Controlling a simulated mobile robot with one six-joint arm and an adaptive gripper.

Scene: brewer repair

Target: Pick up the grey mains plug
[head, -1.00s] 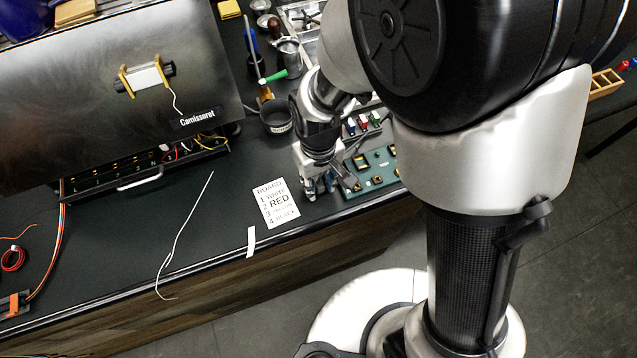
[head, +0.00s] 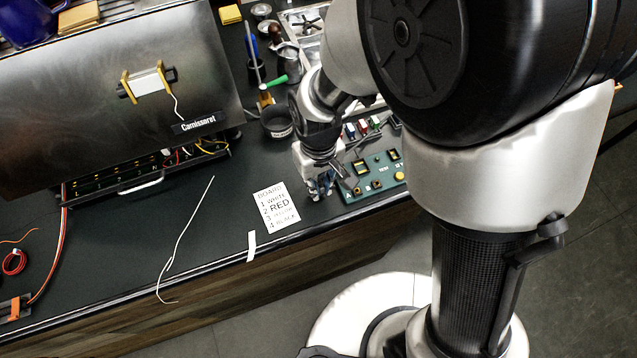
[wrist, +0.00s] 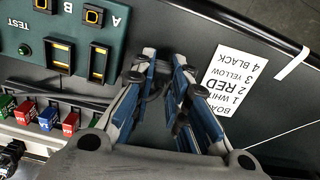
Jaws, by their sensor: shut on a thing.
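My gripper (head: 320,190) is low over the front part of the dark bench, between the printed card and the green test board. In the wrist view its blue-padded fingers (wrist: 164,78) come close together at the tips. They are shut on a small dark grey thing, which I take to be the grey mains plug. The fingers hide most of it, so its shape and its height over the bench are hard to tell.
The green test board (head: 379,172) is close beside my gripper on the right. The printed card (head: 277,208) lies to the left, with a white strip (head: 251,246) at the bench edge. A loose white wire (head: 186,236) lies further left. A dark round pot (head: 277,122) stands behind.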

